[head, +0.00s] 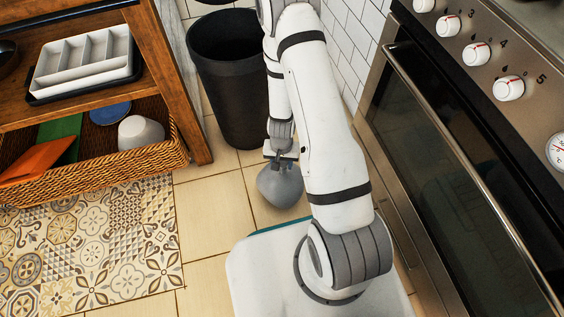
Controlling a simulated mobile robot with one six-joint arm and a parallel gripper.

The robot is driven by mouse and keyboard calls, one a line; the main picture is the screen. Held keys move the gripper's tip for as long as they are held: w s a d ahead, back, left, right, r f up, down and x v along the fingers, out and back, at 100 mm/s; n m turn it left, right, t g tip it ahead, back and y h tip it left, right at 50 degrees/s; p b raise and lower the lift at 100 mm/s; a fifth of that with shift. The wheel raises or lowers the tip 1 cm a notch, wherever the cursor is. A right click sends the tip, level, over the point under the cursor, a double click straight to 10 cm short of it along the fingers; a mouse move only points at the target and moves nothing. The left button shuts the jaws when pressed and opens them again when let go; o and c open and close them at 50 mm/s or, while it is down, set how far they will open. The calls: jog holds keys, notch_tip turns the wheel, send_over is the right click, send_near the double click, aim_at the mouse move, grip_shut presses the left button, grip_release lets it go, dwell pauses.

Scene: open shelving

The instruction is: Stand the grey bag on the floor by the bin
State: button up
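The grey bag (279,187) is a rounded, full bag with a narrow gathered top, in the middle of the head view. My gripper (281,160) is at the bag's top, pointing down, and appears shut on its neck. The bag hangs upright at or just above the tiled floor; I cannot tell whether it touches. The black bin (233,90) stands on the floor just behind and to the left of the bag, with a visible gap at floor level. My arm covers the bin's right edge and part of the floor beyond.
An oven (455,150) runs along the right side. A wooden shelf unit (178,80) stands at left, with a grey divided tray (85,62) and a wicker basket (95,175). A patterned mat (90,245) lies at lower left. Tiled floor (212,210) is clear left of the bag.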

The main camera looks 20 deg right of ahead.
jog(key=shift+o, duration=0.2)
notch_tip(320, 180, up, 35)
jog(key=a+n+y+p, duration=0.1)
jog(key=a+n+p, duration=0.1)
jog(key=p, duration=1)
jog(key=s+d+r+n+t+h, duration=0.1)
jog(key=s+d+r+n, duration=0.1)
jog(key=s+r, duration=1.1)
notch_tip(320, 180, up, 3)
jog(key=shift+s+f, duration=0.1)
jog(key=shift+s, duration=0.3)
